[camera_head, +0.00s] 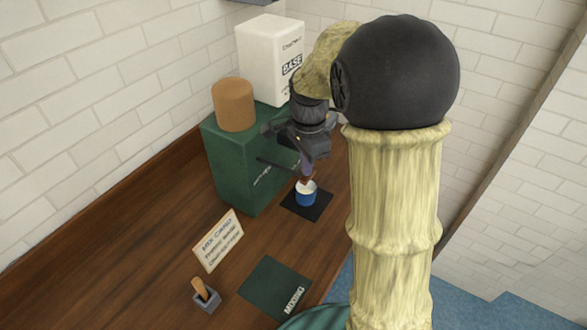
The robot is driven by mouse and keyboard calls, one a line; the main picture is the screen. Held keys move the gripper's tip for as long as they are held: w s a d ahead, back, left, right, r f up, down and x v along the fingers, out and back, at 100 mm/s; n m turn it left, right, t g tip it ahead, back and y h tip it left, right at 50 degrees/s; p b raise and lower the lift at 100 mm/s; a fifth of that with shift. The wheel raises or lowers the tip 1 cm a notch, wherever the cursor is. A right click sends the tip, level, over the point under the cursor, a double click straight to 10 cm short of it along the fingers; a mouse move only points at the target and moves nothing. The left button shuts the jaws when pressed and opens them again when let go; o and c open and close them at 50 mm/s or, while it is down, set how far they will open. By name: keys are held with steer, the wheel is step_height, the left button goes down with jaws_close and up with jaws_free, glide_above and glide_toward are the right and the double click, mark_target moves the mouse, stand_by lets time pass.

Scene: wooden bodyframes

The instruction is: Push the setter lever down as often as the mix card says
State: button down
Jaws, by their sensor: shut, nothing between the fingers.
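The green setter box (240,170) stands on the wooden counter. A thin dark bar, seemingly the setter lever (272,165), sticks out from its front toward my gripper. My gripper (307,178) is shut and empty, pointing down beside the box, just above a blue cup (305,196). I cannot tell whether its fingers touch the lever, as the gripper hides the bar's far end. The cup has pale contents or a pale inside and stands on a black mat (318,210). The mix card (218,241) stands tilted; it seems to read "THREE BASE", with its last line unclear.
A white "BASE" container (268,55) and a tan cylinder (234,105) are on top of the box. A green "MIXING" mat (262,285) lies in front. A small grey holder (206,301) has a wooden stick in it. My arm hides the right side.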

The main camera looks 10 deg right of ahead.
steer(key=shift+f+b, duration=1)
steer(key=shift+f, duration=0.8)
steer(key=shift+r+p, duration=3.05)
steer(key=shift+r, duration=0.2)
step_height(320, 180, up, 5)
steer(key=p, duration=0.4)
steer(key=shift+f, duration=0.1)
